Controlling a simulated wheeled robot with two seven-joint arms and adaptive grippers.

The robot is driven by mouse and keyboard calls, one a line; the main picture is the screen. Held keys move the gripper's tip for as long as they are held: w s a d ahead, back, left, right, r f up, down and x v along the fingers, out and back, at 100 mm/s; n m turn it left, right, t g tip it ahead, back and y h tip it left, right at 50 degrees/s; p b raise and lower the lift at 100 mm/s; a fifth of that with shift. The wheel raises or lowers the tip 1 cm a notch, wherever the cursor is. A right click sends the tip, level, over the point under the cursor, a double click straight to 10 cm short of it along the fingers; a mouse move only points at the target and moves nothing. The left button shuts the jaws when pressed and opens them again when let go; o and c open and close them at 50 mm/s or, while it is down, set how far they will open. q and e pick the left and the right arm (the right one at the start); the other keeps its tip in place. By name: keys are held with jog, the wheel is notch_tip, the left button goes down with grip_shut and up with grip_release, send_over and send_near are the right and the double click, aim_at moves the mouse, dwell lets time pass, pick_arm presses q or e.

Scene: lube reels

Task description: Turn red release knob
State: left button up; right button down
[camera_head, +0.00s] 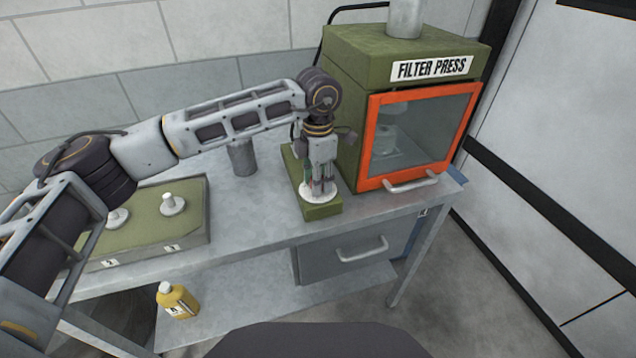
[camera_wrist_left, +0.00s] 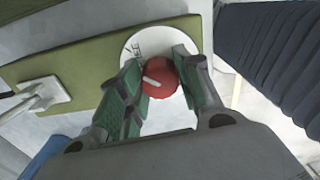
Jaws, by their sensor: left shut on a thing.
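The red release knob (camera_wrist_left: 160,77) has a white pointer line and sits on a round white dial plate (camera_wrist_left: 135,47). In the head view the white plate (camera_head: 305,191) lies on a green control box (camera_head: 322,211) beside the filter press. My left gripper (camera_wrist_left: 158,80) points down over the box, its green-padded fingers shut on either side of the knob. The gripper also shows in the head view (camera_head: 319,186), where it hides the knob. My right gripper is in neither view.
The green filter press (camera_head: 343,62) with an orange-framed door (camera_head: 372,140) stands right behind the box. A grey cylinder (camera_head: 242,158) stands on the grey table (camera_head: 262,222). A green-topped tray (camera_head: 160,226) with white knobs is at left. A yellow bottle (camera_head: 178,300) stands on the lower shelf.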

pick_arm(q)
jog(key=shift+m+b, duration=0.3)
jog(key=shift+m, duration=0.3)
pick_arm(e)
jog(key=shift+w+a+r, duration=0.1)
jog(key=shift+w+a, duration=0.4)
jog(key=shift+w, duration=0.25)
pick_arm(q)
jog(key=o, duration=1)
jog(key=shift+o, duration=0.2)
notch_tip(320, 180, up, 12)
jog(key=shift+r, duration=0.1)
